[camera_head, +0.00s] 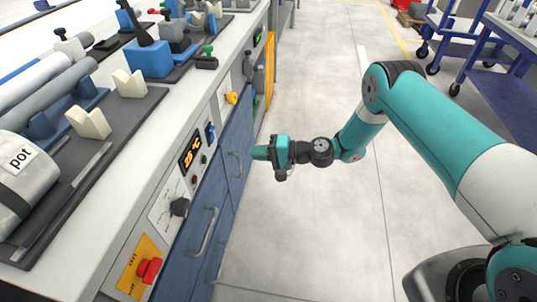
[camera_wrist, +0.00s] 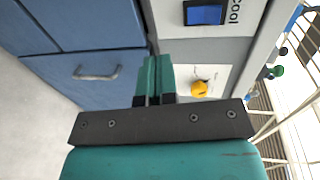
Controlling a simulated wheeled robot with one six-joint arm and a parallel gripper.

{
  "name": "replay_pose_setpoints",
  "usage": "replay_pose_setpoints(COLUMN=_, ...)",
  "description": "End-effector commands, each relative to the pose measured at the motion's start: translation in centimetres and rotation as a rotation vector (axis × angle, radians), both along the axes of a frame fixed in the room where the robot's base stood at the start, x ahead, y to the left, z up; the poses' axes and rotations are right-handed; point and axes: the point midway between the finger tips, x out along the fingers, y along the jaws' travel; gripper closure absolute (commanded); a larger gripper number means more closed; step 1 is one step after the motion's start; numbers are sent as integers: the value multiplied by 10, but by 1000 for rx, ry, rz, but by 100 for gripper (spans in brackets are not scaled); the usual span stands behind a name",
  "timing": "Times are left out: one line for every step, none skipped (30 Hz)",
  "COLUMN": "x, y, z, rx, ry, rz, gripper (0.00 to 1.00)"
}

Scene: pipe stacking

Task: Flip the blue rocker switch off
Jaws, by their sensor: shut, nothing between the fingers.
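The blue rocker switch (camera_wrist: 205,12) shows at the top of the wrist view, in a dark frame on a white panel beside the word "cool". In the head view it is a small blue spot (camera_head: 211,133) on the bench front, right of the red digital display. My gripper (camera_head: 258,153) points left toward the bench front, apart from it. In the wrist view my teal gripper fingers (camera_wrist: 157,62) are shut together and empty, below and left of the switch. Which side of the rocker is pressed is too small to tell.
A yellow knob (camera_wrist: 199,88) is on the panel near the fingers. A digital display (camera_head: 191,152), black knob (camera_head: 180,207) and red emergency button (camera_head: 149,270) line the bench front. Blue cabinet doors with handles (camera_head: 208,232) stick out below.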

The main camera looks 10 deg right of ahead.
Motion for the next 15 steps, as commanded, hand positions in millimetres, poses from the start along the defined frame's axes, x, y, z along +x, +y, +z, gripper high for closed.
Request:
replay_pose_setpoints(x=-2, y=-9, z=-2, rx=2, ry=2, rz=-4, gripper=100)
replay_pose_setpoints(x=-4, y=-12, z=-3, rx=1, ry=3, rz=-2, gripper=100)
replay_pose_setpoints(x=-5, y=-17, z=-4, rx=1, ry=2, rz=-1, gripper=100)
replay_pose_setpoints(x=-6, y=-20, z=-4, rx=0, ry=2, rz=-2, gripper=100)
replay_pose_setpoints(x=-7, y=-22, z=-5, rx=1, ry=2, rz=-1, gripper=100)
replay_pose_setpoints(x=-8, y=-24, z=-5, rx=0, ry=1, rz=0, gripper=100)
replay_pose_setpoints(x=-9, y=-25, z=-5, rx=0, ry=0, rz=1, gripper=100)
replay_pose_setpoints(x=-9, y=-26, z=-6, rx=0, ry=0, rz=1, gripper=100)
replay_pose_setpoints(x=-10, y=-27, z=-6, rx=1, ry=0, rz=1, gripper=100)
replay_pose_setpoints(x=-10, y=-28, z=-6, rx=1, ry=0, rz=1, gripper=100)
replay_pose_setpoints(x=-10, y=-28, z=-6, rx=1, ry=0, rz=1, gripper=100)
replay_pose_setpoints(x=-10, y=-28, z=-6, rx=1, ry=0, rz=1, gripper=100)
replay_pose_setpoints(x=-10, y=-28, z=-6, rx=1, ry=0, rz=1, gripper=100)
replay_pose_setpoints(x=-10, y=-28, z=-6, rx=1, ry=0, rz=1, gripper=100)
replay_pose_setpoints(x=-10, y=-28, z=-6, rx=1, ry=0, rz=1, gripper=100)
